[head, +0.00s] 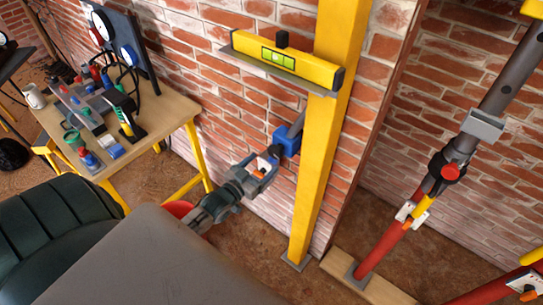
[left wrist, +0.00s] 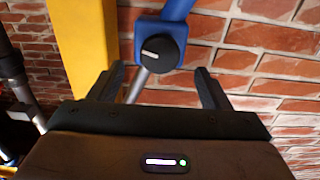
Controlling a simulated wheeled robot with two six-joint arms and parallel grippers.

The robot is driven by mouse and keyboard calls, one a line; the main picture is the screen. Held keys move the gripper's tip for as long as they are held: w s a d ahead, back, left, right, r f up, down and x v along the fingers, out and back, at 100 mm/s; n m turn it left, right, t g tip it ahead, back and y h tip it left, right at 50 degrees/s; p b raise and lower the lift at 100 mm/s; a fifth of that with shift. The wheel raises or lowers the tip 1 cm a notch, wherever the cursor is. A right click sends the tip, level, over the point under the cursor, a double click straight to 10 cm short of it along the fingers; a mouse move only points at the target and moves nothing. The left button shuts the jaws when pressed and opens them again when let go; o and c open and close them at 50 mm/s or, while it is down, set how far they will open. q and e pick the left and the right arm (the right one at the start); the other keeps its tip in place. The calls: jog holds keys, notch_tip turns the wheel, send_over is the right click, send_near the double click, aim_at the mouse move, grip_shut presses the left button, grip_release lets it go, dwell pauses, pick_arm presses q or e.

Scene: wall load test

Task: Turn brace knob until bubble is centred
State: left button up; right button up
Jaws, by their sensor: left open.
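The brace knob (left wrist: 160,53), dark with a pale pointer mark, sits on a blue block in the left wrist view. The blue block (head: 287,140) shows at the yellow post in the head view. My left gripper (head: 266,163) is open just short of it; in the left wrist view its two fingers (left wrist: 163,88) stand apart, either side of the knob and below it, not closed on it. The yellow spirit level (head: 314,69) rests on a ledge at the post. Its green vial (head: 279,58) is visible, but the bubble's exact position is too small to tell. My right gripper is not seen.
A brick wall (head: 235,105) stands close behind. A wooden workbench (head: 165,112) with gauges and tools is at left. The yellow post (head: 325,150) stands beside the knob. A red and grey prop (head: 385,245) leans at right. Dirt floor shows between.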

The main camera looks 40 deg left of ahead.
aim_at(273, 154)
pick_arm(q)
jog(key=w, duration=0.4)
jog(key=shift+d+f+b, duration=0.15)
jog(key=shift+f+b, duration=0.05)
jog(key=shift+b, duration=0.15)
jog(key=shift+w+r+b, duration=0.15)
jog(key=shift+w+b, duration=0.5)
jog(key=shift+w, duration=0.3)
jog(key=c, duration=0.9)
jog(key=shift+c, duration=0.2)
